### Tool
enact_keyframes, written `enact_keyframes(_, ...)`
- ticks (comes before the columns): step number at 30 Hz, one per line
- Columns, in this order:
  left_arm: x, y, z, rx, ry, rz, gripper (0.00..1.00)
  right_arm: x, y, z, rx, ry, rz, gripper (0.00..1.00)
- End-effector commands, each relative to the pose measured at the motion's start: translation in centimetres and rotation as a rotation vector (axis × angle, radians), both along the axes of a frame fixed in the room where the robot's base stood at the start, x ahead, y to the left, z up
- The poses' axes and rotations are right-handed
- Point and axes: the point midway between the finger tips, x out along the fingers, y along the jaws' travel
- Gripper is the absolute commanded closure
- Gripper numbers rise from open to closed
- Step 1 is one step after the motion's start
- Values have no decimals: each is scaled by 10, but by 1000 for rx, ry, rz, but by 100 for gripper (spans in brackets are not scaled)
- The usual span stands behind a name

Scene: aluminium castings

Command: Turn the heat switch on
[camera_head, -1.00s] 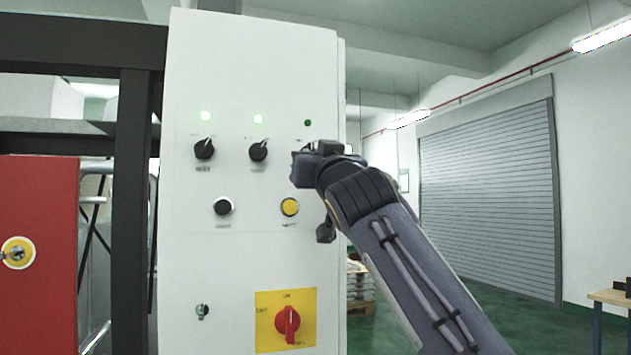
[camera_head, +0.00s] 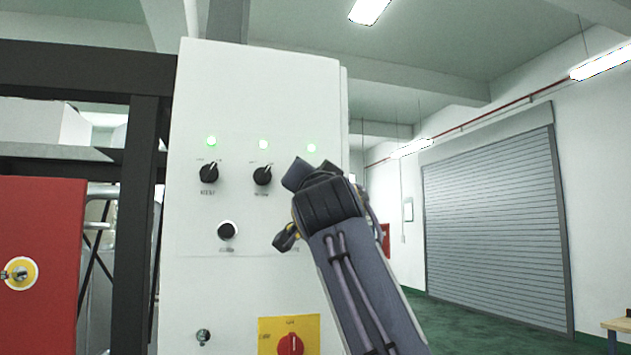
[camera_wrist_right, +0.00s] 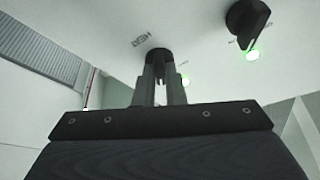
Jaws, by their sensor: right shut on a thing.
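The heat switch (camera_wrist_right: 158,54) is a black rotary knob on the white panel, under a label reading HEAT upside down in the right wrist view. My right gripper (camera_wrist_right: 159,76) is shut on this knob, a finger on each side of it. In the head view my right wrist hides the knob and the fingertips. My left gripper is not in view.
Two more black knobs (camera_head: 208,173) (camera_head: 262,176) sit left of my wrist under lit green lamps. A black button (camera_head: 227,230) and a red switch on a yellow plate (camera_head: 290,344) are lower on the cabinet (camera_head: 262,75). A red box (camera_head: 40,250) stands left.

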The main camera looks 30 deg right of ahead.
Motion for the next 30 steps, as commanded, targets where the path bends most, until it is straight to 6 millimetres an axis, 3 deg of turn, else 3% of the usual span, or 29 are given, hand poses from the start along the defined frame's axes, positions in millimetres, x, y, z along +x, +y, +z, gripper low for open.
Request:
enact_keyframes(10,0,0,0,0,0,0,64,0,0,1,2,-2,1,100)
enact_keyframes(11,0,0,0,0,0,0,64,0,0,1,2,-2,1,89)
enact_keyframes(16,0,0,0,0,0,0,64,0,0,1,2,-2,0,68)
enact_keyframes(25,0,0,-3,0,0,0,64,-2,1,-2,2,-2,2,68)
enact_keyframes(30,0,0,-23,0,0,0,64,-21,10,-13,1,-4,4,68)
